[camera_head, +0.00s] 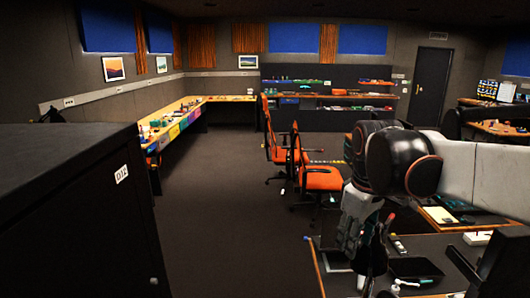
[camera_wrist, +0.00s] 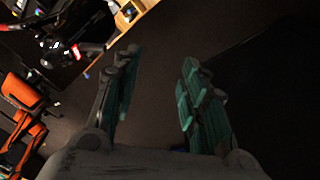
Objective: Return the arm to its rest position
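My arm (camera_head: 355,215) is folded at the right of the head view, its dark rounded joints above and its grey part hanging down over the near desk. The gripper end is hard to make out there against the dark desk. In the wrist view my gripper (camera_wrist: 157,72) is open, its two green-padded fingers wide apart. Nothing is between the fingers; dark floor shows through the gap. No trackball panel can be made out clearly.
The near desk (camera_head: 335,285) holds a black tray (camera_head: 415,268) and small items. A grey divider (camera_head: 475,180) stands behind it. Orange chairs (camera_head: 318,180) are beyond the desk. A dark cabinet (camera_head: 70,215) fills the left foreground. Open floor (camera_head: 225,210) lies between.

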